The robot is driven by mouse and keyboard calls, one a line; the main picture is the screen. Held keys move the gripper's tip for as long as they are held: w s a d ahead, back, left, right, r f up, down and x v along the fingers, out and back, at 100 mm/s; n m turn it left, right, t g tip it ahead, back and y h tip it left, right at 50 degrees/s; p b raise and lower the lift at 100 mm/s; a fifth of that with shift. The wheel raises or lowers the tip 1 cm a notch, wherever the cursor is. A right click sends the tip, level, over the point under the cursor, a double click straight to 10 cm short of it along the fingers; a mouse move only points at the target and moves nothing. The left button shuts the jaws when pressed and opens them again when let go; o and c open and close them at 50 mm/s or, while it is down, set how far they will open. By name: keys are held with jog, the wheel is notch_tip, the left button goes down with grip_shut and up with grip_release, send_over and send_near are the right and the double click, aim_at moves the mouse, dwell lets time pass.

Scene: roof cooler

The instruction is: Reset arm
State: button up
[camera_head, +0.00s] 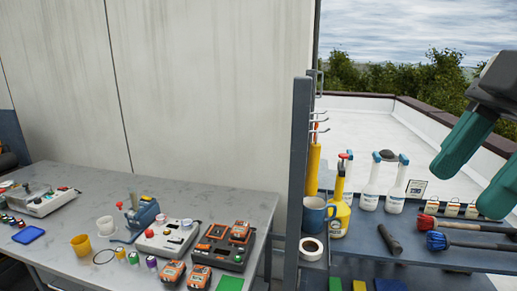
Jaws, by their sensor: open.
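My gripper (480,165) is at the upper right, with two green fingers set apart and nothing seen between them. It appears in the air in front of the dark shelf (352,254), above and to the right of most of the things on it. The outer ends of the right finger run close to the picture's right edge.
A grey table (75,190) at the left bears a charger (218,255), orange batteries, cups and small devices. A grey post (298,180) stands between.

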jog(key=w+a+f+m+t+y, duration=0.35)
jog(key=w+f+m+y, duration=0.2)
jog(key=w+f, duration=0.7)
notch_tip(320, 180, down, 20)
jog(key=s+m+t+h, duration=0.2)
jog(key=m, duration=0.5)
jog(key=s+d+f+m+g+h, duration=0.1)
jog(key=s+f+m+h, duration=0.1)
jog(key=s+f, duration=0.45)
jog(key=s+d+f+m+g+h, duration=0.15)
jog(key=s+f, duration=0.25)
jog(key=f, duration=0.5)
jog(key=s+d+f+g+h, duration=0.1)
jog(key=s+d+f+h, duration=0.1)
jog(key=s, duration=0.6)
jog(key=s+d+f+m+g+h, duration=0.1)
jog(key=s+d+f+g+h, duration=0.1)
jog(key=s+f, duration=0.4)
jog(key=s+d+h, duration=0.1)
jog(key=s, duration=0.2)
jog(key=shift+d+f, duration=0.2)
jog(key=shift+d, duration=0.2)
